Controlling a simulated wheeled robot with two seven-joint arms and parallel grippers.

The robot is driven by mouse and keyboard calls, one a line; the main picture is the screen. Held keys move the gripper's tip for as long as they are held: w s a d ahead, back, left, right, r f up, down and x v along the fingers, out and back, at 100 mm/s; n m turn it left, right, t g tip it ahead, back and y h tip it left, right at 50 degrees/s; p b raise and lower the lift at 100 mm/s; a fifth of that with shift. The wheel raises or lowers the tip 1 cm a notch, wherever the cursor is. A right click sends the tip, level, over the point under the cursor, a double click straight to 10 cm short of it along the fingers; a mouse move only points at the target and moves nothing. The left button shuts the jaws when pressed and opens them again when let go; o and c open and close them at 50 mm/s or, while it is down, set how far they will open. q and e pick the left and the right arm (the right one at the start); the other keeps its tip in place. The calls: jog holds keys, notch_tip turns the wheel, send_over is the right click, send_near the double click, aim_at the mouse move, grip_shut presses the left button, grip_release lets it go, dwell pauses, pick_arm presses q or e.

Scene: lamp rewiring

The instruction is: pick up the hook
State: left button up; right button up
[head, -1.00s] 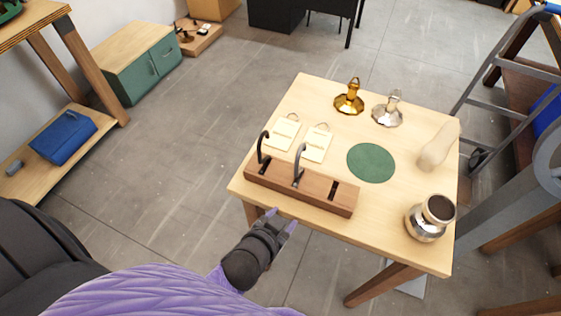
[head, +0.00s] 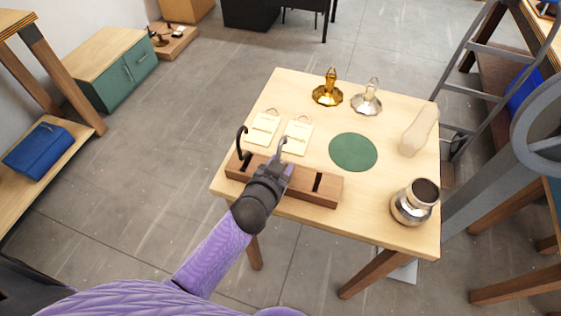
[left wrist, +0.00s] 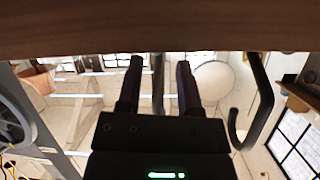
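A wooden rack (head: 315,188) with slots stands along the near edge of the table. A dark hook (head: 241,143) stands upright at its left end, and a greyer hook (head: 281,148) stands in its middle. My left gripper (head: 281,170) is at the rack, in front of the grey hook's lower part and partly hiding it. In the left wrist view the picture is upside down; the fingers (left wrist: 160,88) are apart, with a thin upright shank showing between them. The dark hook (left wrist: 262,100) is right of the fingers there. My right gripper is not in view.
On the table (head: 300,218) are two cream cards (head: 263,128), a green round mat (head: 353,152), a gold lamp part (head: 328,92), a silver one (head: 367,100), a pale rounded object (head: 419,130) and a metal jar (head: 413,205). A ladder (head: 480,80) stands at right.

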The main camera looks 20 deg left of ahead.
aim_at(280, 142)
pick_arm(q)
grip_shut()
notch_tip(280, 142, up, 9)
jog(key=p, duration=0.4)
jog(key=shift+r, duration=0.15)
jog(key=shift+r+p, duration=0.3)
jog(key=shift+r, duration=0.1)
